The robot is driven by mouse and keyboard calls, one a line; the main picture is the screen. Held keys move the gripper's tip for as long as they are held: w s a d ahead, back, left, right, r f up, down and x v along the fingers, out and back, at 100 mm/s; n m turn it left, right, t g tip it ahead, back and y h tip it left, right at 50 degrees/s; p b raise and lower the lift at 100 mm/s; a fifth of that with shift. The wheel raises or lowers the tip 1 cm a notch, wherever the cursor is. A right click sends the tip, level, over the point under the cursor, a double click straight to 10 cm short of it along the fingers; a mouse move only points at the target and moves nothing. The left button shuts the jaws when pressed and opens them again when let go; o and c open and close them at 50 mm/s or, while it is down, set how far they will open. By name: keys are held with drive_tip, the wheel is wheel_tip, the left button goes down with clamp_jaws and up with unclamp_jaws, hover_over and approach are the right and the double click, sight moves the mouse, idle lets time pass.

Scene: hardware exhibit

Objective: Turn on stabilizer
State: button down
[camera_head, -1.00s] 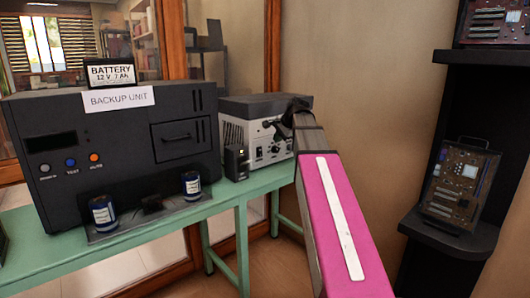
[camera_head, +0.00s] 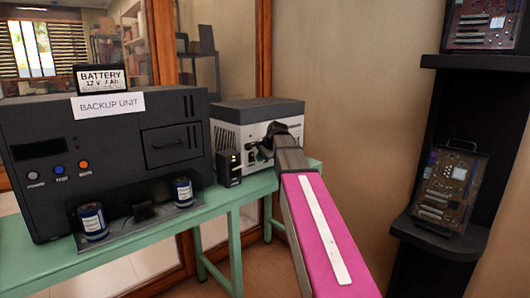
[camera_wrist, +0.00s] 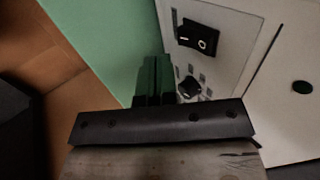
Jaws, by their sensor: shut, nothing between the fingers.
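The stabilizer appears to be the pale box with a dark top (camera_head: 258,111) at the back right of the green table. My gripper (camera_head: 262,151) is at its front face, and my arm hides much of that face. In the wrist view my gripper's dark fingers (camera_wrist: 156,80) are shut and empty, beside the pale front panel (camera_wrist: 228,70). A black rocker switch (camera_wrist: 198,38) with a white O mark sits on the panel, beyond the fingertips and to their right. A black knob (camera_wrist: 189,88) is close right of the fingers. I cannot tell whether the fingers touch the panel.
A large black backup unit (camera_head: 105,125) stands left on the green table (camera_head: 150,240), with a battery label (camera_head: 101,77) on top and two blue cylinders in front. A small dark device (camera_head: 229,168) stands close left of my gripper. Dark shelves (camera_head: 440,232) with circuit boards stand right.

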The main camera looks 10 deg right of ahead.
sight(253, 160)
drive_tip(key=w+a, duration=0.1)
drive_tip(key=w+a+f, duration=0.1)
drive_tip(key=w, duration=0.1)
drive_tip(key=shift+w+f, duration=0.1)
idle(0.3)
drive_tip(key=shift+w+f+t, duration=0.15)
drive_tip(key=shift+t, duration=0.15)
drive_tip(key=shift+r, duration=0.8)
